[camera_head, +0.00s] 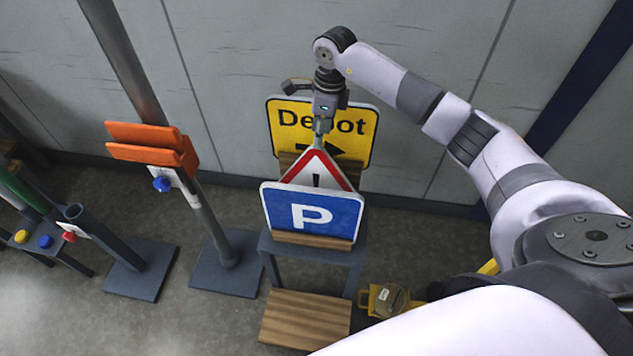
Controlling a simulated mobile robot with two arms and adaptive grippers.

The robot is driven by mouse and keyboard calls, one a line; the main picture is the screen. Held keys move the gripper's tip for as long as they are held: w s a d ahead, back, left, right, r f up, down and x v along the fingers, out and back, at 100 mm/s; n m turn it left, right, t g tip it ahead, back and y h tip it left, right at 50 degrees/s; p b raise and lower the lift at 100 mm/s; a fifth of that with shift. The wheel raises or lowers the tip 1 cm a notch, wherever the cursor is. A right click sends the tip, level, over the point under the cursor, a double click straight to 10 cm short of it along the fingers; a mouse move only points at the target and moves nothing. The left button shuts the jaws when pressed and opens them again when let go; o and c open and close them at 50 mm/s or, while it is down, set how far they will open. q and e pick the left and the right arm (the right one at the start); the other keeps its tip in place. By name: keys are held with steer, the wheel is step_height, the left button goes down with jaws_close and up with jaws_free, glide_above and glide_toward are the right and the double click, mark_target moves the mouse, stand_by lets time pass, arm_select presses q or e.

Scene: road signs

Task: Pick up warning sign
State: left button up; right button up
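The warning sign (333,171) is a white triangle with a red border and a black exclamation mark. It stands upright in the rack, between the yellow Depot sign (361,136) behind and the blue parking sign (345,211) in front, which hides its lower part. My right gripper (319,138) points down at the top tip of the triangle. Its fingers look close together around or just in front of that tip; whether they grip it is too small to tell. My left gripper is not in view.
The signs stand on a dark rack (358,258) with a wooden lower shelf (306,318). Left are a grey post with orange boards (145,143) and a stand with coloured buttons (45,241). A yellow item (388,299) lies right of the rack. A grey wall is close behind.

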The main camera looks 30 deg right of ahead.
mark_target(315, 167)
steer(key=f, duration=0.1)
steer(key=f+p, duration=0.1)
steer(key=shift+w+a+f, duration=0.15)
steer(key=shift+w+f, duration=0.05)
steer(key=shift+f, duration=0.2)
steer(key=f, duration=0.2)
steer(key=w+f+p, duration=0.1)
steer(key=f, duration=0.1)
steer(key=shift+f, duration=0.25)
jaws_close()
steer(key=shift+r, duration=0.1)
stand_by(0.5)
